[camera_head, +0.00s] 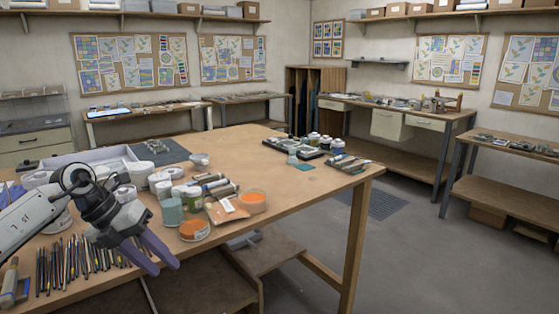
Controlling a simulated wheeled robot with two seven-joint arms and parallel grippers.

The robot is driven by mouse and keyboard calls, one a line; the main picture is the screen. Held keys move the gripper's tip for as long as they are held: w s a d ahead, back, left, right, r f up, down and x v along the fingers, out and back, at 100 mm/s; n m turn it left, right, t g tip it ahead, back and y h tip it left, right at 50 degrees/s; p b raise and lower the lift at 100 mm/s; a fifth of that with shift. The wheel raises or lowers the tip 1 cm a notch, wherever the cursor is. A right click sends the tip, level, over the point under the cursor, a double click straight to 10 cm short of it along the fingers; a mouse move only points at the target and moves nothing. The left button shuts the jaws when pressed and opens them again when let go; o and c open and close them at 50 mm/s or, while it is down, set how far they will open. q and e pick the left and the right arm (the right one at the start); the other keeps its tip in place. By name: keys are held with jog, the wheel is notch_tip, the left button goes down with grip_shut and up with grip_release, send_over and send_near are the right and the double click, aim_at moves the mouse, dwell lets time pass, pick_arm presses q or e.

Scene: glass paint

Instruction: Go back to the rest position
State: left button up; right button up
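My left gripper (152,254) is at the lower left, over the front edge of the large wooden table (255,143). Its arm comes in from the left, and two purple-grey fingers point down and to the right. The fingers look nearly parallel, and I cannot tell how far apart they are. I see nothing clearly held between them. The gripper is close to a row of brushes (62,264) and to the left of an orange paint dish (194,229). My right gripper is not in view.
A tray of jars (296,147) stands at the far right. The table's middle is clear. Workbenches (396,113) line the walls, with open floor between.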

pick_arm(q)
jog(key=s+d+f+n+t+h, duration=0.2)
jog(key=d+n+h, duration=0.15)
jog(key=d, duration=0.45)
jog(key=s+d+f+n+t+h, duration=0.1)
jog(key=s+d+n+t+h, duration=0.2)
jog(key=d, duration=0.6)
jog(key=s+d+f+n+t+h, duration=0.1)
jog(key=s+d+f+n+h, duration=0.1)
jog(key=d+h, duration=0.45)
jog(key=s+a+f+n+t+y, duration=0.35)
jog(key=f+n+y, duration=0.4)
jog(key=n, duration=0.25)
jog(key=s+a+f+n+t+y, duration=0.3)
jog(key=s+a+f+n+y, duration=0.25)
jog(key=f+n, duration=0.35)
jog(key=s+a+f+n+g+y, duration=0.1)
jog(key=s+f+n+g, duration=0.2)
jog(key=s+f, duration=0.2)
jog(key=s+a+f+n+g+y, duration=0.2)
jog(key=s+f, duration=0.4)
jog(key=s, duration=0.4)
jog(key=shift+s+a+n+g, duration=0.15)
jog(key=shift+s+n+g, duration=0.1)
jog(key=shift+n+g, duration=0.45)
